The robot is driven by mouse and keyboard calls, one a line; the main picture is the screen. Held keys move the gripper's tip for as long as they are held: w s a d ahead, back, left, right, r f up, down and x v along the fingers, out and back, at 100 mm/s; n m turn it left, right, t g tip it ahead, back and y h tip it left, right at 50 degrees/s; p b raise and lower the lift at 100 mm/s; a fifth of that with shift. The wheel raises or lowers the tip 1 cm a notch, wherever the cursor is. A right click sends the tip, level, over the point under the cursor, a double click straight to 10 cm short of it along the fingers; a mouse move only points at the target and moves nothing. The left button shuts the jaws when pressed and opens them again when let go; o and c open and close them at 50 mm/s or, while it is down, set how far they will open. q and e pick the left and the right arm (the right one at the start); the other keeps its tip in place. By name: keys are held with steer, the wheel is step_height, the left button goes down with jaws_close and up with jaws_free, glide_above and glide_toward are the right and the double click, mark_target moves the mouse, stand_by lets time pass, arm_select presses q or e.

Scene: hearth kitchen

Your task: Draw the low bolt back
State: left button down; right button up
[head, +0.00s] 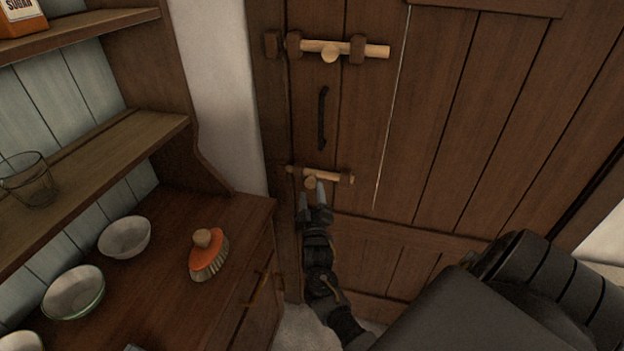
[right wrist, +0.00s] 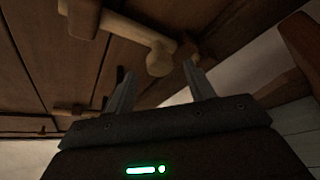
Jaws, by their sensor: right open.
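The low bolt (head: 334,177) is a pale wooden bar with a round knob (head: 310,183), lying across the lower left part of the brown plank door (head: 450,120). Its left end reaches the door's left edge, and a dark bracket holds it near the right end. My right gripper (head: 314,190) is open, with its fingers pointing up at the knob. In the right wrist view the knob (right wrist: 160,60) shows between the two fingertips (right wrist: 158,68), with gaps on both sides. The fingers are not closed on it. My left gripper is out of view.
An upper bolt (head: 375,51) and a dark pull handle (head: 322,118) are higher on the door. A wooden dresser (head: 150,260) stands left of my right arm, holding bowls (head: 125,237) and an orange brush (head: 208,257). A glass (head: 27,180) stands on its shelf.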

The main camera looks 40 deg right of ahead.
mark_target(311, 186)
steer(key=p+x, duration=0.1)
steer(key=x, duration=0.4)
steer(key=shift+f, duration=0.1)
steer(key=shift+s+a, duration=0.1)
jaws_close()
